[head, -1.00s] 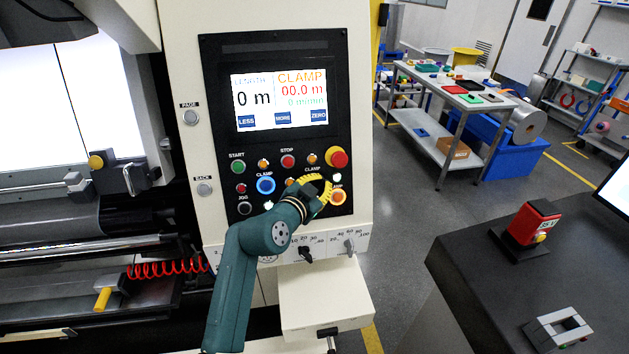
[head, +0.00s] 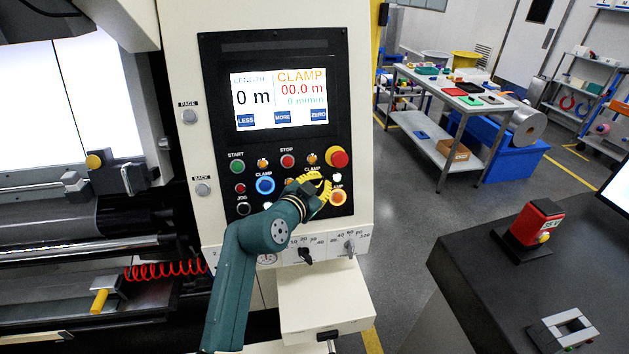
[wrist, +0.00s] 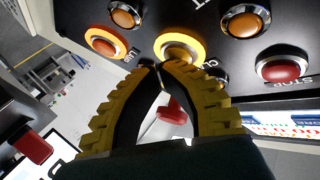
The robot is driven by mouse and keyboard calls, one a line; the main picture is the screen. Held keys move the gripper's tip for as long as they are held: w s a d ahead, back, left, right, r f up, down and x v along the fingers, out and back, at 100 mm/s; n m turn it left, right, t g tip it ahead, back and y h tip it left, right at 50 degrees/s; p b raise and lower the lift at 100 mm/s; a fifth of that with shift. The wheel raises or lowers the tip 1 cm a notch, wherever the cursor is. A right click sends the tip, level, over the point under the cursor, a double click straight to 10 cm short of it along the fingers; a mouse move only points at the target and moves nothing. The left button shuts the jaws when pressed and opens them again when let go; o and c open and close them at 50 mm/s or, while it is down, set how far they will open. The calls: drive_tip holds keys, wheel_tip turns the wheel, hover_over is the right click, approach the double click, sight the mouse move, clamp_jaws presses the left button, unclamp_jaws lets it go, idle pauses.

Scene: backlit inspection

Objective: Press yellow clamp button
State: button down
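In the head view my gripper (head: 315,183) is at the right part of the button panel (head: 222,110) and hides the yellow button.
A blue clamp button (head: 265,185) is left of my gripper. A large red knob (head: 337,158) is above right, and a lit orange button (head: 338,197) is close on the right. Other buttons surround the fingers. Below are rotary switches (head: 305,255). A dark desk (head: 480,300) stands at right.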

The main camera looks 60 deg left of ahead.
drive_tip(key=shift+s+d, duration=0.1)
drive_tip(key=shift+d, duration=0.2)
drive_tip(key=s+d+r+p, duration=0.1)
drive_tip(key=d+r+p, duration=0.1)
drive_tip(key=d+p, duration=0.2)
drive_tip(key=shift+s+d+r, duration=0.2)
drive_tip(key=shift+d, duration=0.5)
